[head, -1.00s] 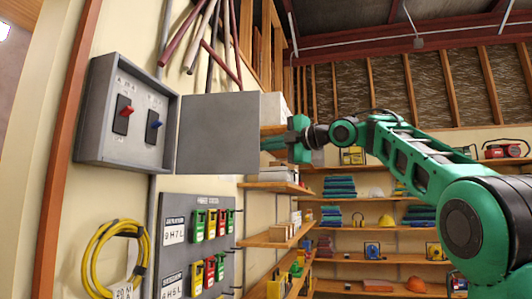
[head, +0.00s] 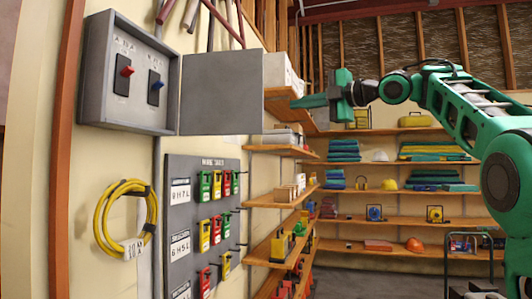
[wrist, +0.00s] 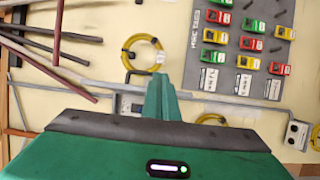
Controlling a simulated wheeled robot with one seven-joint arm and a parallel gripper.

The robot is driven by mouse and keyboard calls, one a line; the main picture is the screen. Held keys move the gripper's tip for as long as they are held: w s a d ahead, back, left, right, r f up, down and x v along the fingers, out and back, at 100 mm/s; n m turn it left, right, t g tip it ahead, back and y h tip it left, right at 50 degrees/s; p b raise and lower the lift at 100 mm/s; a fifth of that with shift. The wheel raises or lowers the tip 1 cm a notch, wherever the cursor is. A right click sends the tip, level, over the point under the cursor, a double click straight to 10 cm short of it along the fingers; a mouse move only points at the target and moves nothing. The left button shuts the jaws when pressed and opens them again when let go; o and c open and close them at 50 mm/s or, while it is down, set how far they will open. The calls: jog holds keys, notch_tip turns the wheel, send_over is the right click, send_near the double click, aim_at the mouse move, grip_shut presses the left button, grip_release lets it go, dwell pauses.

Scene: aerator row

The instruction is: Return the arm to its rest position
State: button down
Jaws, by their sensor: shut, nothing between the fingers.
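My green arm (head: 465,103) reaches in from the right in the head view, raised in front of the shelves. My gripper (head: 302,101) points left, its fingers together and empty, to the right of the open door's edge. In the wrist view my gripper (wrist: 160,92) shows as a closed green finger pair in front of the wall.
A grey switch box (head: 172,90) with red and blue switches hangs on the left wall, its door (head: 221,92) swung open. Below are a yellow cable coil (head: 103,219) and a lock board (head: 177,168). Wall shelves (head: 285,202) stand behind my arm.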

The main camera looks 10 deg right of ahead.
jog(key=w+d+f+m+h, duration=0.1)
jog(key=d+f+m+h, duration=0.3)
jog(key=f, duration=0.3)
jog(key=w+d+f+m+h, duration=0.1)
jog(key=d+f+m+h, duration=0.2)
jog(key=d+f+m, duration=0.3)
jog(key=s+d+f+m+g+h, duration=0.25)
jog(key=s+f+m, duration=0.2)
jog(key=f, duration=0.55)
jog(key=s+d+f+m+g+h, duration=0.15)
jog(key=s+d+f+m, duration=0.3)
jog(key=f, duration=0.55)
jog(key=s+f+m+g, duration=0.5)
jog(key=s+f+m, duration=0.1)
jog(key=s+f, duration=0.9)
jog(key=s+f+m+g, duration=0.5)
jog(key=s+f+m, duration=0.2)
jog(key=s+f, duration=0.8)
jog(key=s, duration=0.5)
jog(key=shift+s+a+f, duration=0.15)
jog(key=shift+s+a, duration=0.05)
jog(key=shift+a, duration=0.05)
jog(key=shift+d, duration=0.1)
